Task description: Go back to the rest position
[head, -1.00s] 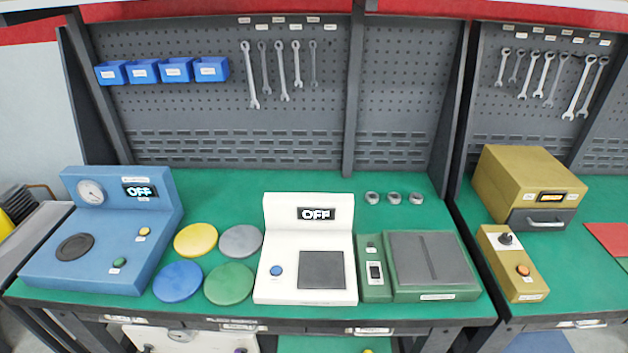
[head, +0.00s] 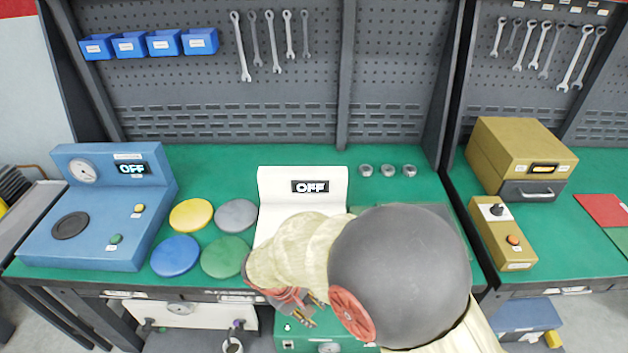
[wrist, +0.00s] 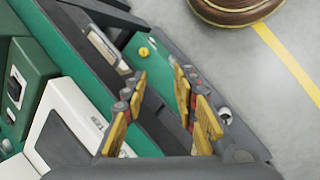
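My gripper (head: 302,311) is in front of the workbench's front edge in the head view, below the white device (head: 300,190) with an OFF display. In the wrist view its two yellow-padded fingers (wrist: 160,108) are spread apart with nothing between them. My arm covers most of the white device's front and the green device (head: 440,212) to its right. The wrist view shows the white device (wrist: 70,135) at lower left and the bench's front edge.
The blue device (head: 100,210), with an OFF display, stands at the left of the green bench. Yellow, grey, blue and green discs (head: 191,214) lie beside it. Three metal nuts (head: 388,170) lie at the back. A yellow-brown box (head: 520,155) stands on the right bench.

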